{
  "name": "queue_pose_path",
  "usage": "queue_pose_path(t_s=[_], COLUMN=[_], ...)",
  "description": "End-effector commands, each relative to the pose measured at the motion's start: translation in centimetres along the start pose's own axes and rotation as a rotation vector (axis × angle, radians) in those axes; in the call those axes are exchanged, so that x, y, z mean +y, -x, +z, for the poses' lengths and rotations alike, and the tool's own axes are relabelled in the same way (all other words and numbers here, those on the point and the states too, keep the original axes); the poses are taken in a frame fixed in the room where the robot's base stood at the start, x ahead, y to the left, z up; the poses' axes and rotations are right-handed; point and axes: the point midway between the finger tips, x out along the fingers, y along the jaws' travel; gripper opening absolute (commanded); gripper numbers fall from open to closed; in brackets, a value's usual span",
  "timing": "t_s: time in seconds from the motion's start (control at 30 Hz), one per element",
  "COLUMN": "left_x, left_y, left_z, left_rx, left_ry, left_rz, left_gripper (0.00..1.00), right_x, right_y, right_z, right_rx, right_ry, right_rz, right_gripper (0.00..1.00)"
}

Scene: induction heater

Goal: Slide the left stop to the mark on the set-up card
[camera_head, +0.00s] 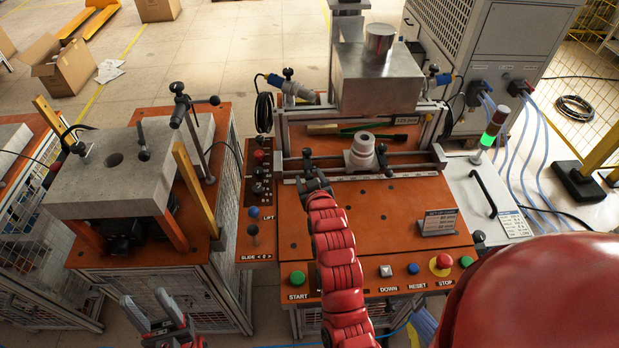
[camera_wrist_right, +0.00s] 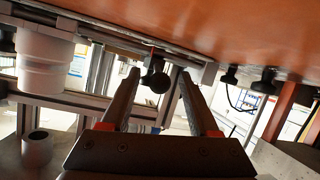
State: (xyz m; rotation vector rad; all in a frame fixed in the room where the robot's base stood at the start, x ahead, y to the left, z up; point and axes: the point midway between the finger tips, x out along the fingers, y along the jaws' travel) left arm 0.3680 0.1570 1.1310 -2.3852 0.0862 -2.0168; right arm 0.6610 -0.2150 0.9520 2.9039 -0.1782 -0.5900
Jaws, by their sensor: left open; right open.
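The left stop (camera_head: 307,160), a black knob on a clamp, sits on the metal rail (camera_head: 290,168) left of the white stepped cylinder (camera_head: 361,150). The right stop (camera_head: 382,158) is on the rail right of the cylinder. My right gripper (camera_head: 315,182) is open at the left stop. In the right wrist view the left stop's knob (camera_wrist_right: 157,78) shows between the open fingers (camera_wrist_right: 158,84); contact cannot be told. The set-up card (camera_head: 438,222) stands at the right of the orange table, its text too small to read. My left gripper (camera_head: 153,308) is open and empty at lower left.
A pale scale strip (camera_head: 345,178) runs along the rail's front. Buttons, including START (camera_head: 297,278) and a red STOP (camera_head: 440,264), line the front edge. A levered control panel (camera_head: 258,205) flanks the left. A metal block (camera_head: 377,80) stands behind the rail.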

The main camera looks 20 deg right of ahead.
Motion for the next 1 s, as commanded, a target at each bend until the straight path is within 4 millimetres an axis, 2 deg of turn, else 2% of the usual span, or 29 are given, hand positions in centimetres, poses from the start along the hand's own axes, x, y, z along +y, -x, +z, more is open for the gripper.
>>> queue_pose_path(t_s=[0.17,0.4,0.5,0.53,0.6,0.8,1.0], left_x=[0.0,0.1,0.0,0.0,-0.1,-0.3,-0.4], left_y=[0.8,2.1,0.7,-0.4,-2.2,-6.0,-8.1], left_z=[0.1,0.3,0.1,-0.1,-0.4,-1.0,-1.4], left_rx=[0.0,0.0,0.0,0.0,0.001,0.0,0.0], left_ry=[0.0,0.0,0.0,0.0,0.0,0.0,0.0], left_rz=[0.0,0.0,0.0,0.0,0.0,0.0,0.0], left_gripper=[0.5,0.5,0.5,0.5,0.5,0.5,0.5], right_x=[-0.1,-0.1,0.0,0.2,0.2,0.2,0.2], right_y=[1.6,5.8,8.8,9.6,10.7,13.9,16.3], right_z=[0.2,0.3,-0.1,-0.6,-0.8,-0.6,-0.3], right_rx=[0.001,0.003,-0.002,-0.003,-0.007,-0.007,-0.005], right_ry=[0.001,0.0,0.002,0.001,0.0,0.0,-0.002], right_rz=[-0.001,-0.002,-0.004,-0.003,-0.003,-0.004,-0.003], right_gripper=[0.61,0.61,0.61,0.61,0.61,0.61,0.61])
